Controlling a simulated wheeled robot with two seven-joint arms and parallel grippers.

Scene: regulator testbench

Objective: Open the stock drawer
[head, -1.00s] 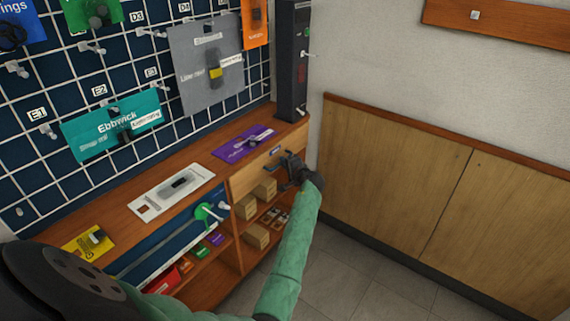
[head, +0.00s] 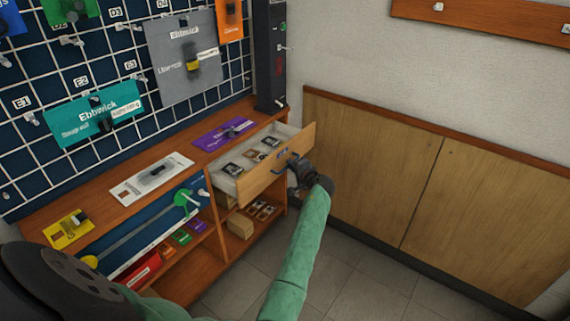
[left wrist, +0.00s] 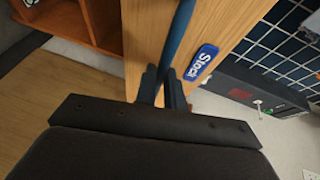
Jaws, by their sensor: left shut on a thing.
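The stock drawer (head: 258,186) is pulled out of the wooden bench, with its pale inside and several small items showing. Its wooden front also fills the upper middle of the left wrist view (left wrist: 146,36), with a blue "Stock" label (left wrist: 201,62). My left gripper (head: 292,168) is at the drawer front, shut on the dark bar handle (left wrist: 179,38). In the left wrist view its fingers (left wrist: 164,88) close around the bar's near end. My right gripper is in neither view.
Cardboard boxes (head: 239,224) sit on the shelf below the drawer. A purple packet (head: 222,134) lies on the bench top beside a dark upright post (head: 270,60). A wooden-panelled wall (head: 372,170) stands to the right, with open tiled floor between.

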